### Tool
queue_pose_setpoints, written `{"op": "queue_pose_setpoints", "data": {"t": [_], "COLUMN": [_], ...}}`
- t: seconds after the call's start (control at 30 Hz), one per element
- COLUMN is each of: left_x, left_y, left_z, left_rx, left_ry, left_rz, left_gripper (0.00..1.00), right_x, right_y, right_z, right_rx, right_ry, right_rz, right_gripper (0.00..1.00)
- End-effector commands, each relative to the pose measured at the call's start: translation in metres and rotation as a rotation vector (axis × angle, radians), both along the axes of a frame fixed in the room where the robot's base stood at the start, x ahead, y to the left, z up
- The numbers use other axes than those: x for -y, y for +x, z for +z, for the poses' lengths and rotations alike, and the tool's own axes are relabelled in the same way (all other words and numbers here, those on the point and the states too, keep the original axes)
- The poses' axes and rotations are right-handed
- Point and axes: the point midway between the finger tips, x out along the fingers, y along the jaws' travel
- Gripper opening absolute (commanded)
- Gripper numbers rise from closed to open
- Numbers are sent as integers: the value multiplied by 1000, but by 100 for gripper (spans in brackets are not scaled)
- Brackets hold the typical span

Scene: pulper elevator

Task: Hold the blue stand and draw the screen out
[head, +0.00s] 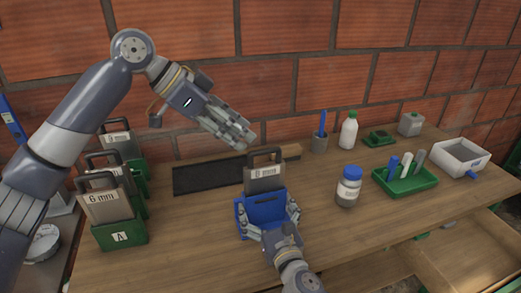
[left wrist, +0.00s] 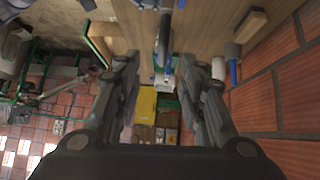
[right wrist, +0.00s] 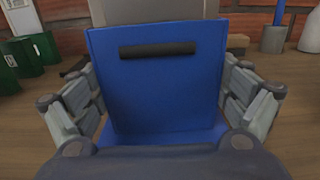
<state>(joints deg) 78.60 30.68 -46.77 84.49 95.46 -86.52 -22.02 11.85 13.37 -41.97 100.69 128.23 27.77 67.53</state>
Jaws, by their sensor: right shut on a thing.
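The blue stand (head: 262,214) is upright on the table near its front, and its blue face with a dark bar fills the right wrist view (right wrist: 155,85). A grey screen (head: 265,181) with a dark loop handle and a white "mm" label sits upright in the stand, its lower part hidden. My right gripper (head: 268,212) is shut on the stand, one finger at each side. My left gripper (head: 243,134) is open and empty, above and slightly left of the handle. In the left wrist view the dark handle (left wrist: 163,45) shows between and beyond the spread fingers.
Several green holders with grey screens (head: 119,232) stand at the left. A dark mat (head: 205,177) lies behind the stand. A blue-capped jar (head: 348,187), a green tray (head: 405,183) and a white box (head: 461,158) are to the right. A brick wall closes the back.

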Motion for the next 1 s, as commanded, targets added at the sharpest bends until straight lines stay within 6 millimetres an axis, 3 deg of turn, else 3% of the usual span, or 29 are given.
{"op": "queue_pose_setpoints", "data": {"t": [0.1,0.23,0.43,0.67,0.87,1.0], "left_x": [27,43,49,47,49,52], "left_y": [6,10,13,14,15,16], "left_z": [-6,-11,-6,-2,-26,-53], "left_rx": [-57,-104,-137,-145,-148,-148], "left_ry": [138,312,529,627,631,631], "left_rz": [-33,-41,-8,23,24,24], "left_gripper": [37,37,37,37,37,37], "right_x": [-1,0,0,0,0,0], "right_y": [0,0,0,0,0,0], "right_z": [0,0,0,0,0,0], "right_rx": [0,0,0,0,0,0], "right_ry": [-1,-1,-1,-1,-1,-1], "right_rz": [2,1,0,0,1,1], "right_gripper": [64,64,64,64,64,64]}}
